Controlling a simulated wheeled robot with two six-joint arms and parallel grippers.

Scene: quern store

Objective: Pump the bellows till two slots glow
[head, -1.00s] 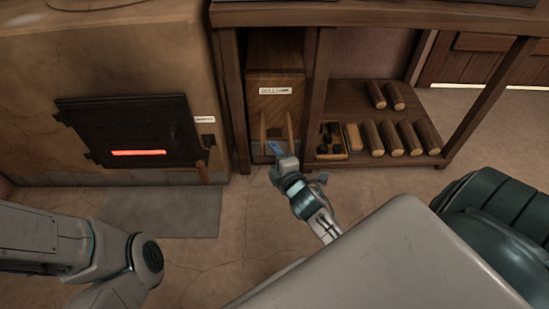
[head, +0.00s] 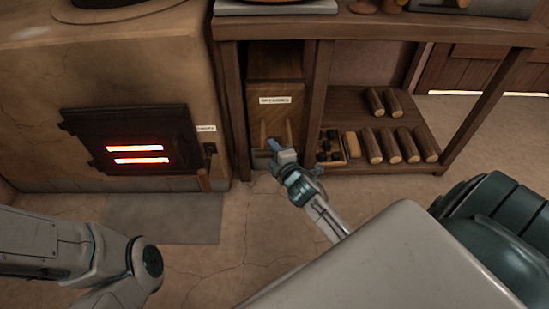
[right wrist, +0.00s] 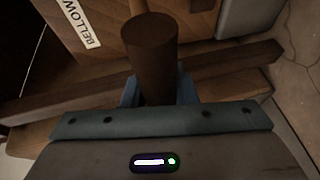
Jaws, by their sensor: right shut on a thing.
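The wooden bellows (head: 274,92) stands in a bay under the table, with a white label on its front. In the right wrist view the label reads "BELLOW" and the bellows front (right wrist: 105,20) is close. My right gripper (head: 276,150) is at the bellows' lower front. In the wrist view its blue fingers (right wrist: 158,92) are shut on the round brown bellows handle (right wrist: 151,50). The dark stove door (head: 103,137) shows two glowing slots, an upper slot (head: 134,148) and a lower slot (head: 141,160). My left arm shows at lower left; its gripper is out of view.
The wooden table (head: 400,28) has a low shelf with several logs (head: 385,143) and a small box of dark lumps (head: 330,144), right of the bellows. A grey floor slab (head: 165,218) lies before the stove (head: 60,75). Bare floor lies between my arms.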

